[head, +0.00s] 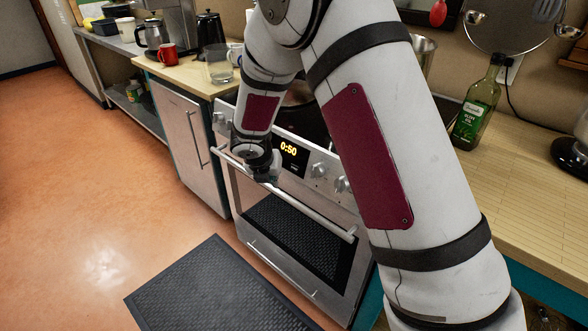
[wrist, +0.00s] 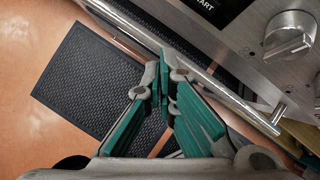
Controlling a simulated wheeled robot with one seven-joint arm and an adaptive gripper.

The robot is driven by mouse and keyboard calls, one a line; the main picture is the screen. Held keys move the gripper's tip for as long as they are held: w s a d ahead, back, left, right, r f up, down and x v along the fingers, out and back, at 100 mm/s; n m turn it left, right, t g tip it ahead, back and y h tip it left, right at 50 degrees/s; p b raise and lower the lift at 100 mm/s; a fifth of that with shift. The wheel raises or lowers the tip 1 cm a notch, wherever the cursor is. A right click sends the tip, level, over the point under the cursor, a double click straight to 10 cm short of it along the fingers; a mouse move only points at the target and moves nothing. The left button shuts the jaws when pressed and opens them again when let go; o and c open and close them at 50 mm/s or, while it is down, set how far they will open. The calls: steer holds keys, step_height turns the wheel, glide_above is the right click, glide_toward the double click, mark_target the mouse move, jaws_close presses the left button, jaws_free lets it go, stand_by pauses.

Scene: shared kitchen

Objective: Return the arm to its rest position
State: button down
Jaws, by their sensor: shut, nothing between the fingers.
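My arm reaches across the head view, its grey links with dark red panels bent downward in front of the stove. My gripper (head: 262,172) hangs in front of the oven's control panel, near the left part of the oven handle (head: 318,216). In the wrist view my gripper (wrist: 163,78) shows its green-sided fingers closed together and empty. The fingertips overlap the oven handle (wrist: 222,90) in that picture; I cannot tell whether they touch it.
The oven (head: 290,241) is closed, its display (head: 289,149) lit. A dark mat (head: 215,292) lies on the orange floor (head: 100,200), which is open at left. An olive oil bottle (head: 476,108) stands on the right counter. A glass jar (head: 219,66) and red mug (head: 168,54) stand at left.

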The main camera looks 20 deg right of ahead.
steer(key=s+d+r+m+p, duration=0.1)
steer(key=s+d+r+m, duration=0.3)
steer(key=s+r+m, duration=0.55)
steer(key=s+d+r+m+p, duration=0.2)
steer(key=s+d+r+m, duration=0.35)
steer(key=r, duration=0.75)
steer(key=s+a+r+m+y, duration=0.1)
steer(key=s+r+m, duration=0.1)
steer(key=s+m, duration=0.3)
steer(key=s+a+r+m+y+p, duration=0.1)
steer(key=s+m, duration=0.4)
steer(key=s, duration=0.7)
steer(key=s+a+r+m+y+p, duration=0.1)
steer(key=s+a+r+m, duration=0.1)
steer(key=s+m, duration=0.4)
steer(key=s+r, duration=0.1)
steer(key=s, duration=0.1)
steer(key=shift+s+a+r+g, duration=0.4)
